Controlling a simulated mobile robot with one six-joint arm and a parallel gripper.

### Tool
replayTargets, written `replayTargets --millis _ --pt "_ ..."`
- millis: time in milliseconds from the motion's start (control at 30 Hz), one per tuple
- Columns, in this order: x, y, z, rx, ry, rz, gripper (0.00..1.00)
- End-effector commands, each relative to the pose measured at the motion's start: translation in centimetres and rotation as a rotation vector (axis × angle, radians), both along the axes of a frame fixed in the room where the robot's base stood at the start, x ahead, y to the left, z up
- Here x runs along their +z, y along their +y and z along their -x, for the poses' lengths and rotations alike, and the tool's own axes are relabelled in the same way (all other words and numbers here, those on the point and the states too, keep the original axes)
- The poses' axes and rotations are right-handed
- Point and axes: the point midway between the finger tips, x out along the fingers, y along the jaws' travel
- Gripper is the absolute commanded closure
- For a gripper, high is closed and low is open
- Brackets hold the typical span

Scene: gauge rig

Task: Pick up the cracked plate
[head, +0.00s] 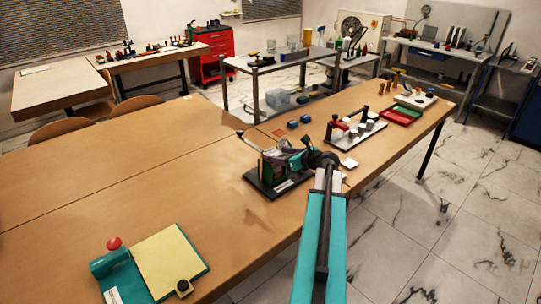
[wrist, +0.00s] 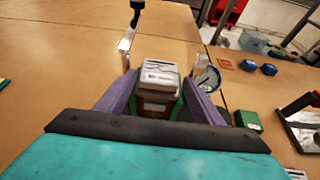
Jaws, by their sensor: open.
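No plate with a clear crack can be made out in either view. A small white flat piece (head: 348,163) lies on the table (head: 215,205), just right of my gripper, too small to show a crack. My gripper (wrist: 160,82) is open, its two purple fingers on either side of a pale grey, labelled block (wrist: 158,77). Whether the fingers touch the block, I cannot tell. The block belongs to or stands in a rig with a dark base (head: 262,188). My arm hides part of this rig in the head view.
A lever arm (wrist: 126,42) and a round dial gauge (wrist: 207,79) flank the block. A yellow pad (head: 170,262) lies front left. The table's left is clear.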

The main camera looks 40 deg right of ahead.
Motion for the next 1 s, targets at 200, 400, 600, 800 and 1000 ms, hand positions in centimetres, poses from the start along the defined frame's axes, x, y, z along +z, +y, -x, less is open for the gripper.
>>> replayTargets --millis 200,400,600,800,1000 --pt "-0.7 -0.2 -2.2 0.001 0.000 0.000 0.39" --pt "-1.0 -0.2 -2.7 -0.001 -0.001 0.000 0.39" --pt "-1.0 -0.2 -2.6 -0.001 0.000 0.000 0.39" --pt "-1.0 -0.2 -2.6 -0.001 0.000 0.000 0.39" --pt "-1.0 -0.3 -2.6 -0.001 0.000 0.000 0.59"
